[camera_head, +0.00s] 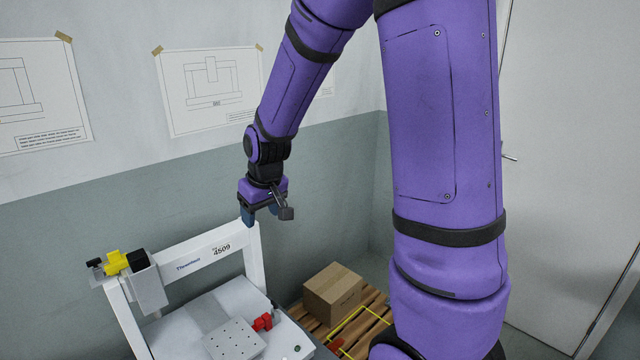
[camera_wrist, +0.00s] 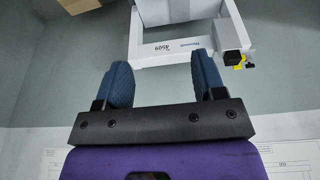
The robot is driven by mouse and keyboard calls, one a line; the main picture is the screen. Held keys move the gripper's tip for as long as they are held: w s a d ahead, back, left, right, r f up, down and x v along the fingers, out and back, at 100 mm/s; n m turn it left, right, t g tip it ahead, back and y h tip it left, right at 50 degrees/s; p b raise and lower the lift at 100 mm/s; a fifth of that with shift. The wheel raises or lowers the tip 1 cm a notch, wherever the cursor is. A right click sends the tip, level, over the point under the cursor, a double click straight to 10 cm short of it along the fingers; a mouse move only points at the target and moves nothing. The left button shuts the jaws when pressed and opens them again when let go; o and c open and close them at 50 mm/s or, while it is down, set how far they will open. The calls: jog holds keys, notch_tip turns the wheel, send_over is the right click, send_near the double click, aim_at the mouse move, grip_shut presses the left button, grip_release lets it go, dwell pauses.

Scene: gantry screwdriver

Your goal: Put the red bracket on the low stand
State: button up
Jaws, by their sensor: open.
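A small red bracket (camera_head: 262,322) sits on the white machine bed, beside a light grey plate with holes (camera_head: 235,340). I cannot tell whether the bracket touches the plate. I cannot surely identify the low stand; the holed plate is a low raised block on the bed. My gripper (camera_head: 262,211) is high above the bed, near the wall and the top of the gantry. In the wrist view its two blue fingers (camera_wrist: 162,66) are apart, with nothing between them. The bracket does not show clearly in the wrist view.
A white gantry frame (camera_head: 208,250) marked 4509 spans the bed, with a yellow and black screwdriver unit (camera_head: 122,262) at its left. A cardboard box (camera_head: 332,292) stands on a wooden pallet (camera_head: 372,300) to the right, with another small red thing (camera_head: 335,346) near it.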

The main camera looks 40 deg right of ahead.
jog(key=s+a+r+t, duration=0.1)
jog(key=s+a+r, duration=0.1)
jog(key=s+r, duration=0.6)
jog(key=s+a+r+t, duration=0.1)
jog(key=s+r, duration=0.7)
jog(key=s, duration=0.8)
jog(key=shift+s+a+r, duration=0.2)
jog(key=shift+a+r, duration=0.05)
jog(key=shift+a, duration=0.5)
jog(key=shift+c, duration=0.2)
